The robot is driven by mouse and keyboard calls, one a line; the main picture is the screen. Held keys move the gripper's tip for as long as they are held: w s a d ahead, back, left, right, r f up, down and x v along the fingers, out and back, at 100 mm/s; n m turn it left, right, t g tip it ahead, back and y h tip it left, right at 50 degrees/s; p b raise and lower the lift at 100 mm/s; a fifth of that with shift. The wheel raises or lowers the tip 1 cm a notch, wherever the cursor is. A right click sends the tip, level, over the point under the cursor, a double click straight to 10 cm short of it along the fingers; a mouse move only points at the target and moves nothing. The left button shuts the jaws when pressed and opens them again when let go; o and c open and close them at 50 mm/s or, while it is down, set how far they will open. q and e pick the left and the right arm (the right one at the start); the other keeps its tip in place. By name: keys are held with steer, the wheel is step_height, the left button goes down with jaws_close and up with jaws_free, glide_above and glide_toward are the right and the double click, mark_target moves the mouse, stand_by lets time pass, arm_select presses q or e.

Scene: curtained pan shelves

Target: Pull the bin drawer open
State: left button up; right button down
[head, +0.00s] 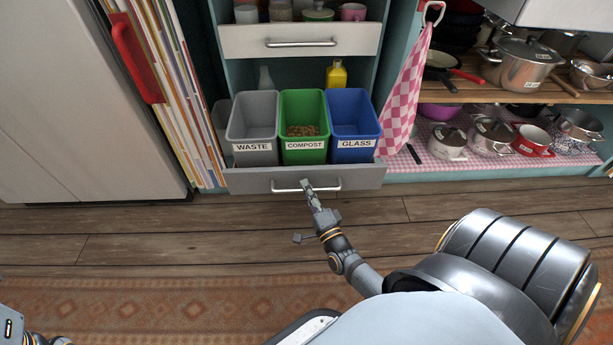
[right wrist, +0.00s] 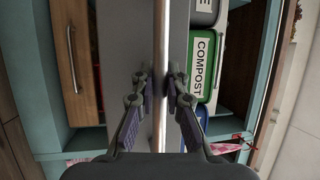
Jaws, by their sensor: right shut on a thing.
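The bin drawer has a grey front panel (head: 362,178) with a silver bar handle (head: 330,184). It holds a grey WASTE bin (head: 252,118), a green COMPOST bin (head: 303,110) with brown bits inside, and a blue GLASS bin (head: 354,112). I cannot tell how far the drawer stands out from the cabinet. In the right wrist view, the bar (right wrist: 160,40) runs between the fingertips (right wrist: 161,85). Part of my left arm shows at the bottom left corner; its gripper is out of view.
A white drawer (head: 298,41) with jars on it is above the bins. Shelves of pots (head: 522,64) and a pink checked towel (head: 407,88) are on the right. A pale cabinet (head: 80,100) is on the left. The wooden floor (head: 150,232) before the drawer is clear.

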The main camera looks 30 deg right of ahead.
steer(key=shift+s+a, duration=0.3)
steer(key=shift+s, duration=0.2)
steer(key=shift+s+a, duration=0.25)
steer(key=shift+s, duration=0.2)
steer(key=c, duration=1.3)
jaws_free()
steer(key=shift+c, duration=0.2)
steer(key=shift+s, duration=0.1)
steer(key=v, duration=1.1)
steer(key=shift+s, duration=0.4)
steer(key=shift+w, duration=0.1)
